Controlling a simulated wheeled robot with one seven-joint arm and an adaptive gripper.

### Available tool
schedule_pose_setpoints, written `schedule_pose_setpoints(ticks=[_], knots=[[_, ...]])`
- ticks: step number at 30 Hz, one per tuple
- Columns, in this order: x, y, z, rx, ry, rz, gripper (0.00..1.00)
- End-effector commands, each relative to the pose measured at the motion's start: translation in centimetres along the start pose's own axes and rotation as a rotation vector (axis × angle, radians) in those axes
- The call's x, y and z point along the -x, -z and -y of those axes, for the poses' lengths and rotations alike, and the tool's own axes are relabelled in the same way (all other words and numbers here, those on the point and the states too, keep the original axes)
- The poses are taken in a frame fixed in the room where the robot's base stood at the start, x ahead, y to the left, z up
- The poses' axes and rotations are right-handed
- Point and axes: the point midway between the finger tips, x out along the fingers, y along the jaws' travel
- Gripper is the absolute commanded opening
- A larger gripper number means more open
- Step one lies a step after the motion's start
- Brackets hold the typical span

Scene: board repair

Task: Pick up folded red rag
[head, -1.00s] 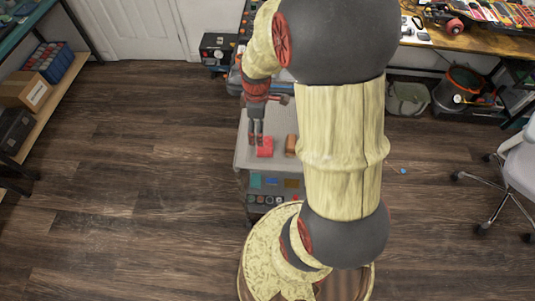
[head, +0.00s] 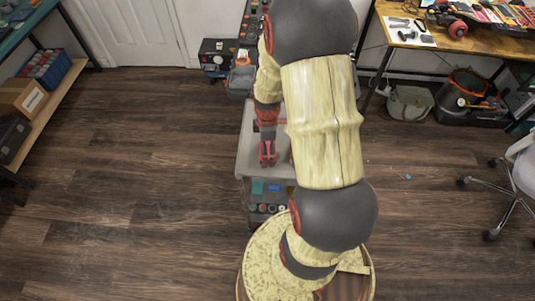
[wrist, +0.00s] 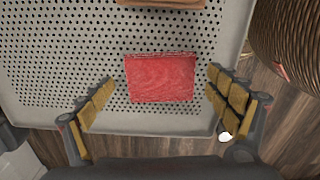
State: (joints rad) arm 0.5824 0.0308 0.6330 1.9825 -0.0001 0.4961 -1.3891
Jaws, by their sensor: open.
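The folded red rag (wrist: 160,78) lies flat on the perforated light-grey top (wrist: 60,60) of a small cart, near its edge. In the wrist view my gripper (wrist: 160,97) is open, with one finger to the left of the rag and one to the right. Both fingers look apart from the rag, and I cannot tell the exact height above it. In the head view my gripper (head: 267,160) points down over the cart top (head: 248,150), and the rag is not clearly visible beneath it.
A brown object (wrist: 165,2) lies on the cart top beyond the rag. A brown woven round thing (wrist: 290,40) is at the right in the wrist view. Workbench (head: 450,35) stands at the back right, a chair (head: 515,170) at the right, shelves (head: 50,110) at the left.

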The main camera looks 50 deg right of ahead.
Motion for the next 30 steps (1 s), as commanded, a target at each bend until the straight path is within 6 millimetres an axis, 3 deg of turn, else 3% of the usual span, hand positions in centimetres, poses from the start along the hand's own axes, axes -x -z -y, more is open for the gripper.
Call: schedule_pose_setpoints(ticks=[6, 26, 30], knots=[[0.01, 0.02, -0.05, 0.0, -0.001, 0.0, 0.89], [0.01, 0.01, -0.02, 0.0, -0.001, 0.0, 0.52], [0.01, 0.01, -0.03, 0.0, -0.001, 0.0, 0.5]])
